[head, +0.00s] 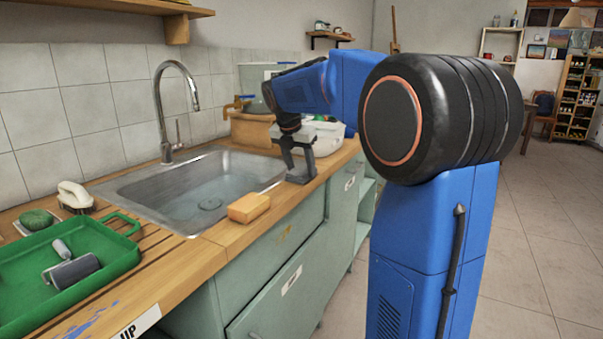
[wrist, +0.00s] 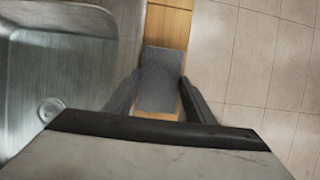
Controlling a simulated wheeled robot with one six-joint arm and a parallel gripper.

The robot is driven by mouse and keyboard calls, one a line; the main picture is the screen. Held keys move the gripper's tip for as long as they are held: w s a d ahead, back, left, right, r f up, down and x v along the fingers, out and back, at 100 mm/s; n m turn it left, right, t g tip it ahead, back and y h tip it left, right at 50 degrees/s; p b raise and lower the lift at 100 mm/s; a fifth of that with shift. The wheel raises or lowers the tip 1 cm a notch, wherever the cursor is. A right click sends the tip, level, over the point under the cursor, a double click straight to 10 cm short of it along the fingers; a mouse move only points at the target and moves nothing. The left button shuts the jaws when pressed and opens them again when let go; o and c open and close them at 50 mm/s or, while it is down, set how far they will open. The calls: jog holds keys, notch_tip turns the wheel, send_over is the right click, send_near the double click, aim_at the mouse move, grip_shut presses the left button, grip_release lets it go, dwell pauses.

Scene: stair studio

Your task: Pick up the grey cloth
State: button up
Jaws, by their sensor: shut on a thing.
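The grey cloth (wrist: 160,80) lies on the wooden counter strip between the sink and the counter's front edge in the wrist view. It looks like a dark grey rectangle. My gripper (wrist: 160,108) is shut on it, with one finger on each side. In the head view my gripper (head: 298,172) points down at the counter beside the sink's right end. The grey cloth (head: 300,178) shows there only as a small dark patch at the fingertips. Whether it is clear of the counter I cannot tell.
The metal sink (head: 205,190) with its tap (head: 168,110) lies left of my gripper. A yellow-orange sponge (head: 249,207) sits on the front counter edge. A green tray (head: 60,270) holds a roller at the left. A white container (head: 325,137) stands behind my gripper. Floor is open at right.

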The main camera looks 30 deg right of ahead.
aim_at(300, 171)
jog(key=shift+r, duration=0.1)
notch_tip(300, 171, up, 10)
dwell(0.4)
jog(key=o, duration=0.3)
jog(key=shift+c, duration=1)
jog(key=shift+a, duration=0.1)
